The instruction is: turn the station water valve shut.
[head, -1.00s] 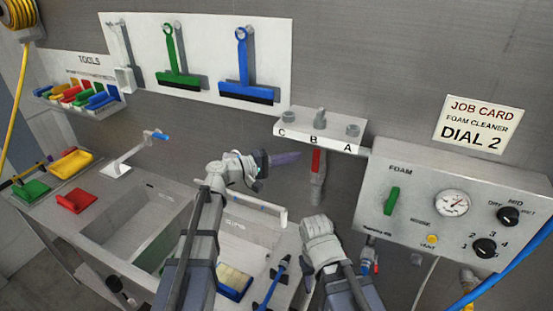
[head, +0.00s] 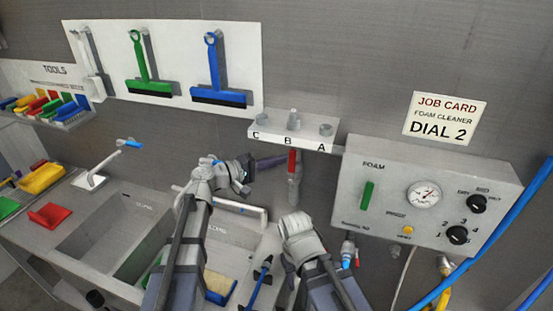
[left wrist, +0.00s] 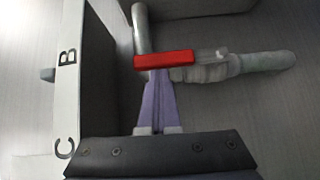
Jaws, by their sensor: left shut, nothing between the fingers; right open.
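The station water valve has a red lever (head: 292,162) on a grey pipe below the shelf marked C, B, A. In the head view the lever stands upright, along the pipe. In the left wrist view the red lever (left wrist: 164,60) lies across the tips of my purple fingers. My left gripper (head: 283,158) is shut and empty, its tips at the lever's side; I cannot tell whether they touch. The fingertips (left wrist: 160,72) hide a little of the valve behind. My right gripper (head: 297,228) is low, below the valve; its fingers are hidden behind its wrist.
The shelf (head: 290,138) with several knobs juts out just above the valve. A control box (head: 390,220) with dials is to the right. A sink (head: 100,235) is at the lower left. A blue hose (head: 500,235) crosses the far right.

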